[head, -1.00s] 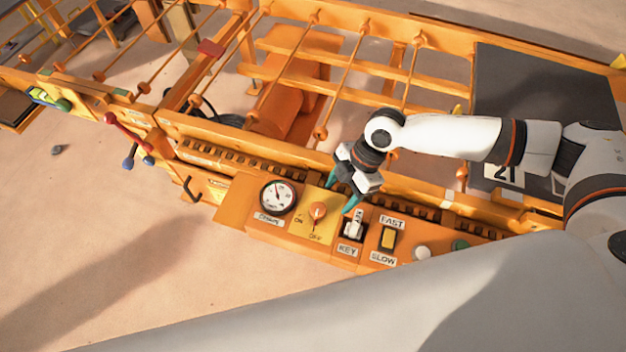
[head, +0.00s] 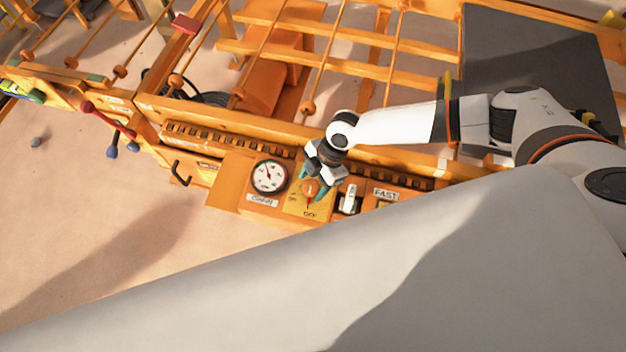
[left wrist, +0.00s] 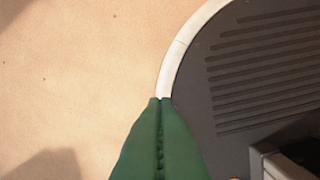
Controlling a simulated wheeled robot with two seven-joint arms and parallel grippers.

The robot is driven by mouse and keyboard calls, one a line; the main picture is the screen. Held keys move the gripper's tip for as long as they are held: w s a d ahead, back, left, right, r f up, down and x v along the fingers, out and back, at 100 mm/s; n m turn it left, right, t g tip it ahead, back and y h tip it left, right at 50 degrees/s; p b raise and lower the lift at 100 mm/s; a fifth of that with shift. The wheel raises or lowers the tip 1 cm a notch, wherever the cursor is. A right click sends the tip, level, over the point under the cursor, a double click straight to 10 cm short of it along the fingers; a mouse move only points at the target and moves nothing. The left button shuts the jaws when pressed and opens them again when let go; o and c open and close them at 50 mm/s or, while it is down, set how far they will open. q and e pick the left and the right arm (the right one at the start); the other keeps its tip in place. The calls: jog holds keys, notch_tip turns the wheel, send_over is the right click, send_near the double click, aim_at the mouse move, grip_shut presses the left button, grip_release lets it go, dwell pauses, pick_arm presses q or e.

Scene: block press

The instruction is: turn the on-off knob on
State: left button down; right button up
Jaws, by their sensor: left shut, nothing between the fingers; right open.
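The orange on-off knob (head: 310,188) sits on a yellow plate (head: 294,207) on the orange control panel. The plate has ON at the left and OFF at the bottom. The knob's pointer seems to face down toward OFF. My right gripper (head: 312,186) is open, with its teal fingers on either side of the knob. I cannot tell whether they touch it. My left gripper (left wrist: 161,100) is shut and empty, with its green fingers together in the left wrist view. It is out of sight in the head view.
A round gauge (head: 269,177) is left of the knob. A key switch (head: 348,199) and a FAST-labelled switch (head: 385,194) are to the right. My pale arm hides the panel's lower right part. Orange rails and rods stand behind. Sandy floor lies open at the left.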

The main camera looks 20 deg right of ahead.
jog(key=shift+a+f, duration=0.1)
jog(key=shift+f, duration=0.1)
jog(key=c, duration=1)
pick_arm(q)
jog(key=shift+s, duration=0.5)
pick_arm(e)
jog(key=shift+o, duration=0.2)
